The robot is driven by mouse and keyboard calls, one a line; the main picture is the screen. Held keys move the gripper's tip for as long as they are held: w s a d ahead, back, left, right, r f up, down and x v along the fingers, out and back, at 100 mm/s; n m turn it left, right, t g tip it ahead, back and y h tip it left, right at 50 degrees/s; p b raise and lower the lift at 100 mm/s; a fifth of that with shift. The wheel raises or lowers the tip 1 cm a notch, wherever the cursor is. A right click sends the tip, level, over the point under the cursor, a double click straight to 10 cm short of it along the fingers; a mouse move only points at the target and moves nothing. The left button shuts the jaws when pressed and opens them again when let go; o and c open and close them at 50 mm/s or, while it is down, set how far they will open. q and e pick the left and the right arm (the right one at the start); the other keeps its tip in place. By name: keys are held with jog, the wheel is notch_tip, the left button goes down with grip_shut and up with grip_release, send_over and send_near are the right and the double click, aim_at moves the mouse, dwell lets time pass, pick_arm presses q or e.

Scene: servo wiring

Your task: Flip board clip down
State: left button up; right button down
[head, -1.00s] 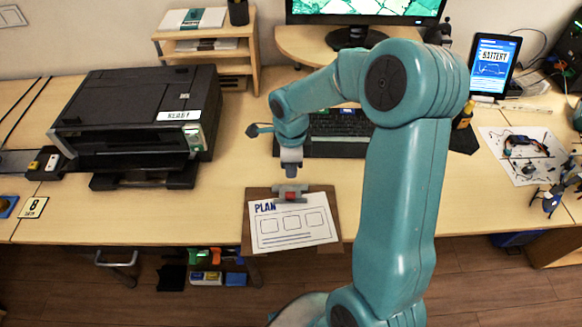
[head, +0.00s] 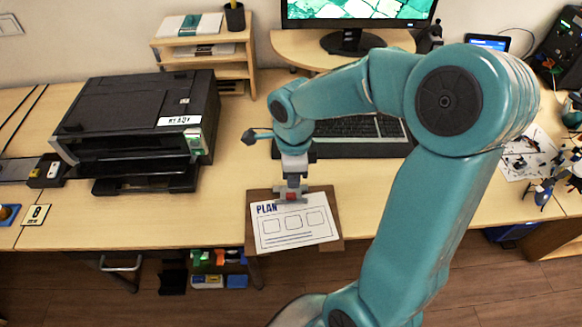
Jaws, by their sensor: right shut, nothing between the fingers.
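The clipboard (head: 334,228) lies at the table's front edge with its front part over the edge. A white sheet marked PLAN (head: 295,230) lies on it. The grey board clip with a red part (head: 291,196) is at the board's back edge. My right gripper (head: 291,184) points down right at the clip, shut with nothing held, and its tips partly hide the clip. I cannot tell whether they touch it, or exactly how the clip is tilted. My left gripper is out of view.
A black printer (head: 140,120) stands at the left. A keyboard (head: 360,135) lies behind my right arm, below a monitor (head: 355,10). A wooden shelf (head: 205,55) stands at the back. Small parts on a sheet (head: 525,155) are at the right. Table is clear left of the clipboard.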

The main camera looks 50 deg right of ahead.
jog(key=shift+s+a+r, duration=0.35)
jog(key=shift+s+a, duration=0.3)
jog(key=shift+a, duration=0.05)
